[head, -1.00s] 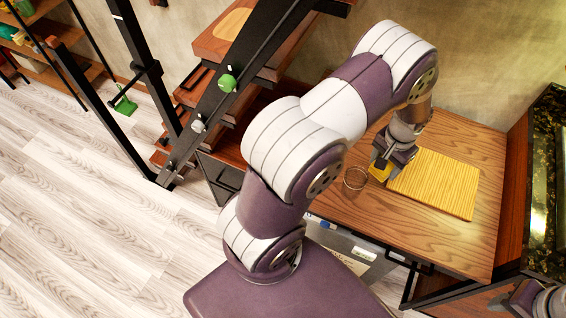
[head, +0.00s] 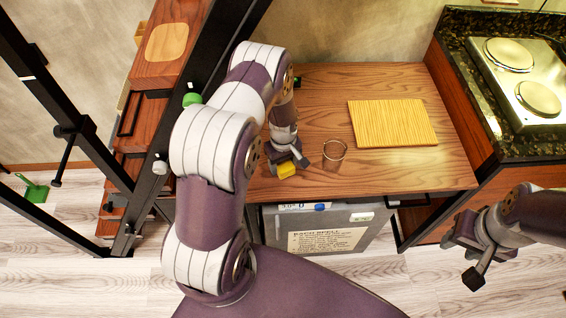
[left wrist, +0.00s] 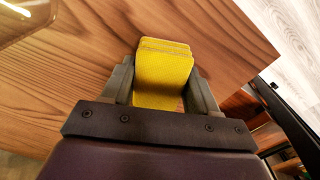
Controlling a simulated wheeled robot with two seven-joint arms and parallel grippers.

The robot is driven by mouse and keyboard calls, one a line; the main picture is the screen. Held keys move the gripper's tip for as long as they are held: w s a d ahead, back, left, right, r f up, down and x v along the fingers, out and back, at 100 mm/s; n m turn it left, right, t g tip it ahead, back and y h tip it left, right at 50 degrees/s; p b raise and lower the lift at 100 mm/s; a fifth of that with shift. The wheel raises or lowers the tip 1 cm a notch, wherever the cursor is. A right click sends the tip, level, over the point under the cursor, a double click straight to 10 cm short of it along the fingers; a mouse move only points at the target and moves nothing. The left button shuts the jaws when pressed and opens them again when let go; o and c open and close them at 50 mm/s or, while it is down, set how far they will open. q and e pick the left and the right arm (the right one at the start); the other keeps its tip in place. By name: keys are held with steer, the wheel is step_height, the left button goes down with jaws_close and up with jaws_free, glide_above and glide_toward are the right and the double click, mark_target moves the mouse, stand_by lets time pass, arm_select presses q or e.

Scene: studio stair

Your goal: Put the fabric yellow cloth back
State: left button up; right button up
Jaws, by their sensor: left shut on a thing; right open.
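The yellow cloth (left wrist: 162,75) is a small folded yellow block between the fingers of my left gripper (left wrist: 160,88) in the left wrist view. In the head view my left gripper (head: 289,167) is shut on the cloth (head: 287,170) near the left front part of the wooden counter (head: 400,170). I cannot tell whether the cloth touches the counter. My right gripper (head: 470,260) is open and empty at the lower right, in front of the counter.
A glass (head: 334,150) stands just right of my left gripper. A yellow board (head: 393,123) lies further right on the counter. A stove (head: 522,80) stands at the right. Stairs with a black rail (head: 190,130) rise at the left. The counter's front strip is clear.

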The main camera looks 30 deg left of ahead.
mark_target(284, 163)
arm_select(q)
steer(key=shift+d+f, duration=0.1)
steer(key=shift+f, duration=0.15)
steer(key=shift+f, duration=0.1)
steer(key=o, duration=1)
step_height(284, 163, up, 12)
steer(key=b, duration=0.1)
steer(key=s+d+r+m, duration=0.2)
steer(key=s+r+m, duration=0.1)
steer(key=s+r, duration=0.1)
steer(key=s+d+r+m+t, duration=0.1)
steer(key=s+d+r+m, duration=0.2)
steer(key=s+r+m, duration=0.1)
steer(key=s+d+r+m, duration=0.3)
steer(key=s+r+m, duration=0.1)
steer(key=s, duration=0.1)
steer(key=shift+s, duration=0.1)
